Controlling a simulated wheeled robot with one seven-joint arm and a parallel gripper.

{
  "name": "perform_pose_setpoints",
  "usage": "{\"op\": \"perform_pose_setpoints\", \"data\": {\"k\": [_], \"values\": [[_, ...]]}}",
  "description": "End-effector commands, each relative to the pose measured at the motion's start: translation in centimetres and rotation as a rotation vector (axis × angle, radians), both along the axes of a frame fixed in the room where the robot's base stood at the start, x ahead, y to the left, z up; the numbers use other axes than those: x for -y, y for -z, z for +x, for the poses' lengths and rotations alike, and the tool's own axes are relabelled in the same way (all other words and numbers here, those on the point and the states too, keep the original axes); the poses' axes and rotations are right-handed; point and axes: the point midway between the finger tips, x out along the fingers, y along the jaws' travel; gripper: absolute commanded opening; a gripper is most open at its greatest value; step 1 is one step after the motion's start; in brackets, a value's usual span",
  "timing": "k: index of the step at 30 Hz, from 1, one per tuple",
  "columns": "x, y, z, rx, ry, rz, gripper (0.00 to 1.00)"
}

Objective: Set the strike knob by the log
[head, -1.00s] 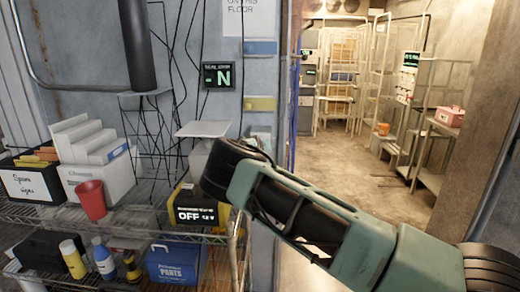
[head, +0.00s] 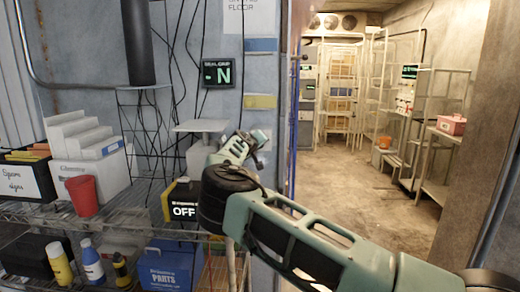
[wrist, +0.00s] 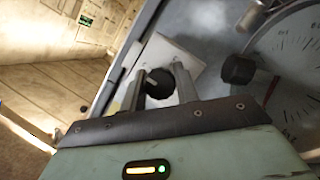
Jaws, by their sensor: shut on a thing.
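A black knob (wrist: 159,83) on a pale square plate (wrist: 184,50) sits between my two fingers in the wrist view. My gripper (wrist: 157,72) is shut on this knob. In the head view my gripper (head: 250,143) reaches the wall beside the doorway, at a small pale plate (head: 264,138); the knob is hidden there. A wall display (head: 222,74) shows a large green "N"; its small heading is hard to read. I cannot identify a log in these frames.
A wire shelf (head: 130,218) holds a yellow unit (head: 170,196) reading "OFF", a red cup (head: 82,196), bottles and bins. A round dial (wrist: 290,70) and another dark knob (wrist: 237,69) are close right of my gripper. The doorway floor (head: 350,190) is clear.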

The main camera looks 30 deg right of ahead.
Motion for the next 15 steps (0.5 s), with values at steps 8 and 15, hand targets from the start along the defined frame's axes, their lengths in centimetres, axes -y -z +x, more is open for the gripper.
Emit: {"op": "perform_pose_setpoints", "data": {"k": [8, 15], "values": [[0.05, 0.4, -0.09, -0.008, 0.003, 0.0, 0.08], [0.08, 0.34, -0.09, -0.007, 0.004, 0.0, 0.52]]}}
